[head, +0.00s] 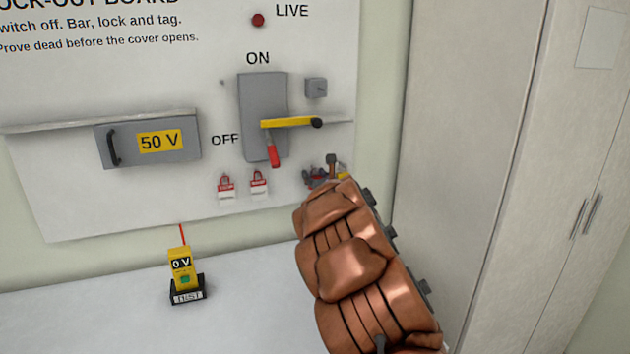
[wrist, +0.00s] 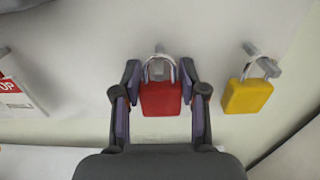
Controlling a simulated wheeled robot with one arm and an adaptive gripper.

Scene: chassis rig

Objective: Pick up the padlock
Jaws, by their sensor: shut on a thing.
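A red padlock (wrist: 160,98) with a silver shackle sits between my fingers in the wrist view. Its shackle is still up at a grey peg (wrist: 160,52) on the white board; whether it bears on the peg I cannot tell. My gripper (wrist: 160,78) is shut on the body of this padlock, one finger on each side. A yellow padlock (wrist: 247,96) hangs from another peg to the right, clear of my fingers. In the head view my gripper (head: 322,178) is at the board's lower right, small and partly hidden by my copper-coloured arm.
A grey switch box (head: 262,95) with a red lever and a yellow bar (head: 287,123) is above my gripper. Two red-and-white tags (head: 226,187) hang to its left. A yellow tester (head: 182,270) stands on the bench. A tall cabinet (head: 480,150) is close on the right.

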